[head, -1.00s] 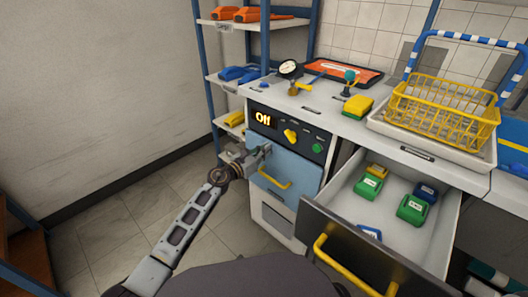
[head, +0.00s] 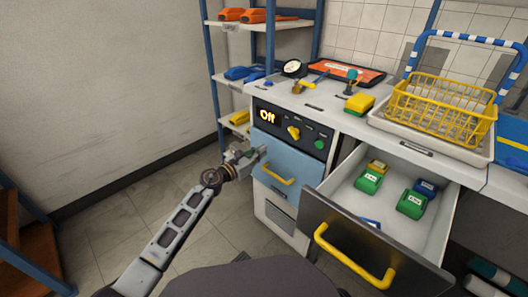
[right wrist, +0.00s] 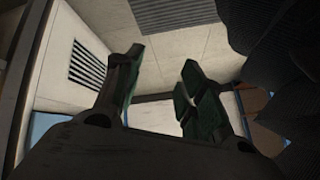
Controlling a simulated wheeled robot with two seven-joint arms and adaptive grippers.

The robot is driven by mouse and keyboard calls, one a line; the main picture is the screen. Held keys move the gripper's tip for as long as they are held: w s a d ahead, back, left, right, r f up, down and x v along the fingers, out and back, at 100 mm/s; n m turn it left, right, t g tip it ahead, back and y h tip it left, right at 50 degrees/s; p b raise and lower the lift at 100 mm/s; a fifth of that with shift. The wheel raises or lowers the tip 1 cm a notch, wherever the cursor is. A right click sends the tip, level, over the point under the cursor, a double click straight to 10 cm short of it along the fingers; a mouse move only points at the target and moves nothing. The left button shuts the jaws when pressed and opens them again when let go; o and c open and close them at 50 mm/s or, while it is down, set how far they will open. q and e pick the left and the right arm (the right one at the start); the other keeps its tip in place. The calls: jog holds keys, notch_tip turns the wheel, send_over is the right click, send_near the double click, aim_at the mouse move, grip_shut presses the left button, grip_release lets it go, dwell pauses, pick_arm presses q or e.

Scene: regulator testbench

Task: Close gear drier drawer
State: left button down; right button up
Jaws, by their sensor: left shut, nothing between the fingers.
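The gear drier drawer (head: 296,169) has a blue front with a yellow handle (head: 278,176). It sits below the black control panel (head: 291,131), whose display reads "Off". The front looks close to the cabinet face; I cannot tell whether a narrow gap is there. My left gripper (head: 261,153) is shut and empty at the upper left part of the blue front. Whether it touches the front is unclear. My right gripper (right wrist: 160,65) shows only in the right wrist view, with its dark fingers apart and nothing seen between them.
A grey drawer (head: 350,238) with a yellow handle stands open at the right, holding green, yellow and blue boxes. A yellow wire basket (head: 440,110) stands in a white tray on the countertop. Blue-framed shelves (head: 262,25) stand behind. Floor to the left is clear.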

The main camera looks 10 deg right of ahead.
pick_arm(q)
jog(key=p+v, duration=0.2)
jog(key=v, duration=0.7)
pick_arm(e)
jog(key=r, duration=0.3)
jog(key=shift+w+d+r, duration=0.15)
jog(key=shift+d+r, duration=0.1)
jog(key=shift+r, duration=0.05)
pick_arm(q)
jog(key=shift+f, duration=0.15)
pick_arm(e)
jog(key=shift+d+f+g+h, duration=0.15)
jog(key=shift+g+h, duration=0.15)
